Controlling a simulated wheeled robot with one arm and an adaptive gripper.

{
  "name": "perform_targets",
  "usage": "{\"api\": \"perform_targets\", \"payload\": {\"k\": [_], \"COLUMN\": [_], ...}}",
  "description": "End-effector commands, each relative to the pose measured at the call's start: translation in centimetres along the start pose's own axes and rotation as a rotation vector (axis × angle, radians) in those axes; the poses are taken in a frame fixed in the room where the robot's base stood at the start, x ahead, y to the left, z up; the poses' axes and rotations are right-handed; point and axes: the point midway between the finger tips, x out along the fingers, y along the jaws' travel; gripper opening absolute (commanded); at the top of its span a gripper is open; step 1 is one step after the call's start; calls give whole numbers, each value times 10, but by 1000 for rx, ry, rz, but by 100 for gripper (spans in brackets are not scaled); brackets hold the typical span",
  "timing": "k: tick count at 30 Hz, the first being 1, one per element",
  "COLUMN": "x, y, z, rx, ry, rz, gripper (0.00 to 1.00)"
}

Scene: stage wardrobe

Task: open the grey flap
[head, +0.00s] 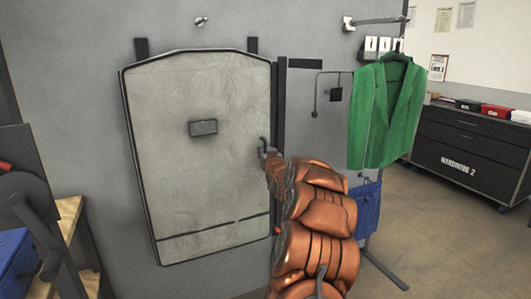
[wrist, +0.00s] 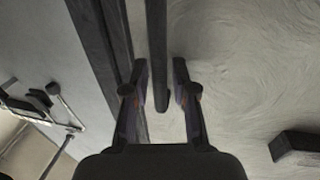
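The grey flap (head: 195,110) is a large dark-edged panel, flat against the wall in the head view. A small dark box (head: 203,127) sits at its middle and also shows at lower right in the wrist view (wrist: 295,146). My gripper (head: 266,150) is at the flap's right edge. In the wrist view my gripper (wrist: 161,85) is open, one finger on each side of a dark straight bar (wrist: 157,45) near the flap's edge. The bar shows between the fingers; I cannot tell whether they touch it. My arm hides the flap's lower right edge.
A dark drawer cabinet (head: 470,155) stands at the far right. A wooden bench (head: 68,220) is at left. Open floor lies at right.

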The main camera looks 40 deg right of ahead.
Motion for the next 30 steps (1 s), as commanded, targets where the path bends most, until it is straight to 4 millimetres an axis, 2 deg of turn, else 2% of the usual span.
{"api": "perform_targets", "payload": {"k": [1, 6, 23, 30], "x": [0, 0, 0, -9], "y": [0, 0, 1, 10], "z": [0, 0, 0, 2], "rx": [0, 0, 0, 1], "ry": [0, 0, 0, 1], "rz": [0, 0, 1, 11], "gripper": [18, 1, 0, 0]}}
